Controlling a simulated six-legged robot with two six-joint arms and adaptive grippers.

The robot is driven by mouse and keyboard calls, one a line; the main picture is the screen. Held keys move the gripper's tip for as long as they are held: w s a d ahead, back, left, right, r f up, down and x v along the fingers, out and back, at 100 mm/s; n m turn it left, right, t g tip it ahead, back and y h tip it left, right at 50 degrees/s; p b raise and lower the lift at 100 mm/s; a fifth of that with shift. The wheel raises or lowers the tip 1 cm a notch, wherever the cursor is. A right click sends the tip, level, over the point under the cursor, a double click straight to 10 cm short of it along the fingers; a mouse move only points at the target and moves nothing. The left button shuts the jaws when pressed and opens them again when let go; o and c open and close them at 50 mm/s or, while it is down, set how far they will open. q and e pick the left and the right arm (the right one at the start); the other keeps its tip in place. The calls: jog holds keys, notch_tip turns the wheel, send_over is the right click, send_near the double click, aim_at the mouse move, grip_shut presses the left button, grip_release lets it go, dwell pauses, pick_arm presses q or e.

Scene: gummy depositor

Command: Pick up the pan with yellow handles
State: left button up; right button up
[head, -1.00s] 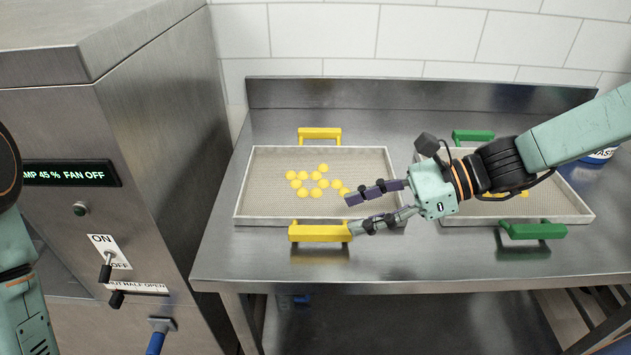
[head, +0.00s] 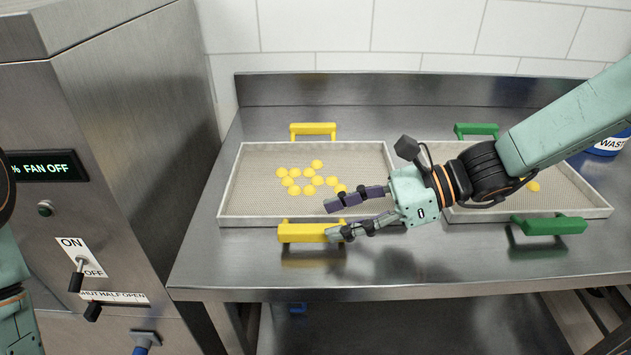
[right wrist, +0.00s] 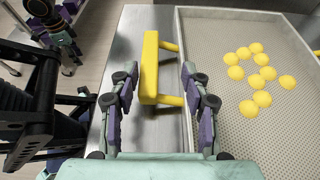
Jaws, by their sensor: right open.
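The pan with yellow handles (head: 360,160) lies flat on the steel table, a shallow mesh-bottomed tray holding several yellow gummies (head: 310,180). Its near yellow handle (head: 300,232) and far yellow handle (head: 313,129) stand out from the rim. My right gripper (head: 331,220) is open, pointing left, at the right end of the near handle in the head view. In the right wrist view, that handle (right wrist: 150,68) shows between and beyond the open fingers (right wrist: 159,75), with the pan (right wrist: 215,65) to the right. I see no contact. Only part of my left arm shows; its gripper is not visible.
A second pan with green handles (head: 548,225) lies to the right, partly behind my right arm. A steel machine (head: 130,130) with switches stands at the left. The table (head: 430,265) is clear in front of the pans. A blue container (head: 608,143) stands at the far right.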

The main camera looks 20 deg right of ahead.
aim_at(314, 227)
jog(key=a, duration=0.1)
jog(key=a+f+b, duration=0.1)
jog(key=s+a+b, duration=0.1)
jog(key=shift+a+f, duration=0.3)
jog(key=shift+f, duration=0.05)
jog(key=shift+w+a, duration=0.15)
jog(key=shift+a, duration=0.1)
jog(key=shift+w+a+f+b, duration=0.1)
jog(key=shift+w+f+b, duration=0.3)
jog(key=shift+w, duration=0.1)
jog(key=shift+s+a+r, duration=0.2)
jog(key=shift+s+a, duration=0.05)
jog(key=shift+a, duration=0.05)
jog(key=shift+w+d+f, duration=0.15)
jog(key=shift+w, duration=0.1)
jog(key=c, duration=0.5)
jog(key=shift+s, duration=0.2)
jog(key=c, duration=0.4)
grip_shut()
jog(key=shift+w, duration=0.1)
